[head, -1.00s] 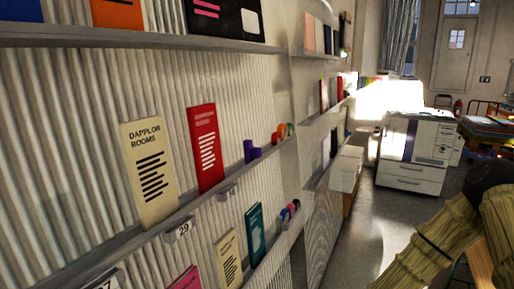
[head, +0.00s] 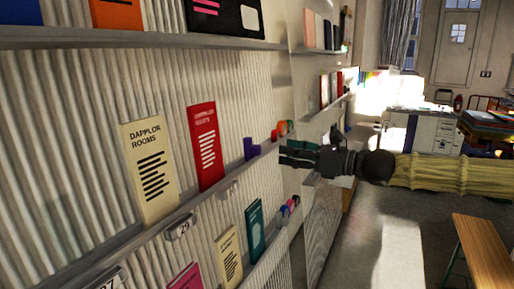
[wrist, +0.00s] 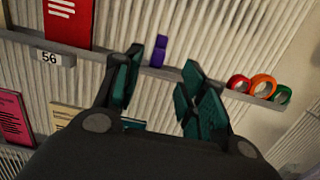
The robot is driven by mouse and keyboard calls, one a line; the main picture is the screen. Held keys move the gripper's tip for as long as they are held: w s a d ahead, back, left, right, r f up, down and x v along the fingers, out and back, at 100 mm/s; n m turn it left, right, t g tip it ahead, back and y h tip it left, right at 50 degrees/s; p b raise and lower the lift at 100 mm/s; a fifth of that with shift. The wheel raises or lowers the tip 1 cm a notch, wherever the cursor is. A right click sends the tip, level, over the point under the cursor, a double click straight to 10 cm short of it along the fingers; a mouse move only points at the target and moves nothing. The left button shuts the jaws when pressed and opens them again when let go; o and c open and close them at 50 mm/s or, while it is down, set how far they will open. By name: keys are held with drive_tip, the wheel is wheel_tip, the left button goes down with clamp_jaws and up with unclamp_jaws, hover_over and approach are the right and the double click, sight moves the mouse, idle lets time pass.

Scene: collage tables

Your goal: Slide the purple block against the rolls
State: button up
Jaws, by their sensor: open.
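The purple block (head: 251,149) stands on the middle shelf ledge, right of the red booklet. It also shows in the wrist view (wrist: 158,51), between and beyond my fingertips, touching neither. The rolls, red, orange and green rings, stand at the ledge's right end (head: 282,129); in the wrist view the orange roll (wrist: 263,86) is in the middle of them. A stretch of bare ledge separates the block from the rolls. My gripper (head: 283,153) is open and empty, in front of the ledge. In the wrist view its teal fingers (wrist: 160,85) are spread apart.
A red booklet (head: 205,146) and a cream booklet (head: 150,170) lean on the same ledge to the left. A lower ledge holds a teal booklet (head: 255,231) and small coloured rolls (head: 287,210). A wooden bench (head: 482,250) stands at the lower right.

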sight(260, 146)
drive_tip(key=p+x, duration=0.1)
drive_tip(key=x, duration=0.9)
drive_tip(key=shift+w+a+r, duration=0.1)
drive_tip(key=shift+w+a, duration=0.1)
drive_tip(key=shift+a, duration=0.15)
clamp_jaws()
